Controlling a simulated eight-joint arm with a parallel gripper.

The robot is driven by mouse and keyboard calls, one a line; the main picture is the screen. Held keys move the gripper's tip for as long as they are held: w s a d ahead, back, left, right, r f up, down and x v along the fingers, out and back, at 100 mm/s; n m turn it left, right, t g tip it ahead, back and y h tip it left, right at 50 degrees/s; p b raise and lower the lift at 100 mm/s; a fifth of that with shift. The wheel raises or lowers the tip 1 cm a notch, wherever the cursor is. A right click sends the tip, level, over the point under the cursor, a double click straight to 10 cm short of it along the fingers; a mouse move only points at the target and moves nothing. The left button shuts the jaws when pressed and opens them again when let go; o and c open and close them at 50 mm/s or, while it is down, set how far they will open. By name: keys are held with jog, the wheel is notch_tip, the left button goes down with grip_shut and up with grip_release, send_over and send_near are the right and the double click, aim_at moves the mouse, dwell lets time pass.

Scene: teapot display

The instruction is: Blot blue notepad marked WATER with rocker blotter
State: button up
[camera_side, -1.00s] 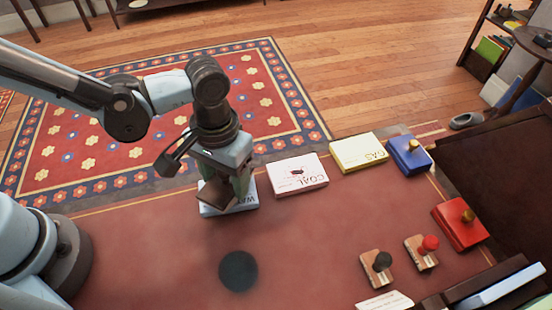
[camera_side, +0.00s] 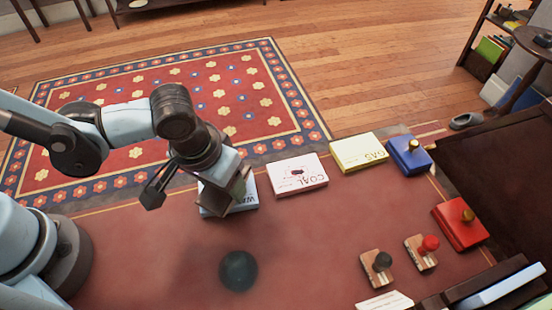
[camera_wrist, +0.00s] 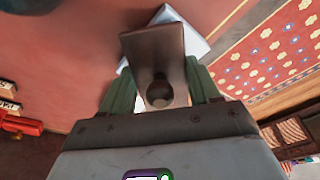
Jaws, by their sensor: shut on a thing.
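The blue notepad marked WATER (camera_side: 243,198) lies on the red desk top, partly hidden under my gripper; a pale corner of it shows in the wrist view (camera_wrist: 196,46). My gripper (camera_wrist: 160,88) is shut on the knob of the brown rocker blotter (camera_wrist: 152,48), its green fingers at either side of the knob. In the side view the blotter (camera_side: 209,198) is tilted over the left part of the notepad, partly hidden by my gripper (camera_side: 236,184). I cannot tell whether its underside touches the paper.
To the right lie the COAL notepad (camera_side: 298,174), the yellow GAS notepad (camera_side: 357,152) and a blue box (camera_side: 408,157). A red box (camera_side: 459,226) and two stamps (camera_side: 376,268) stand at the right. A dark round thing (camera_side: 238,271) is in front, with bare desk around it.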

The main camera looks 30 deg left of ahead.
jog(key=shift+w+f+g, duration=0.1)
jog(key=shift+w+g, duration=0.35)
jog(key=shift+g, duration=0.75)
jog(key=shift+r, duration=3.5)
jog(key=w+a+r, duration=0.3)
jog(key=a+r, duration=0.1)
jog(key=a, duration=0.6)
jog(key=w+a+r, duration=0.3)
jog(key=a+r, duration=0.1)
jog(key=a, duration=0.6)
jog(key=shift+w+r, duration=0.15)
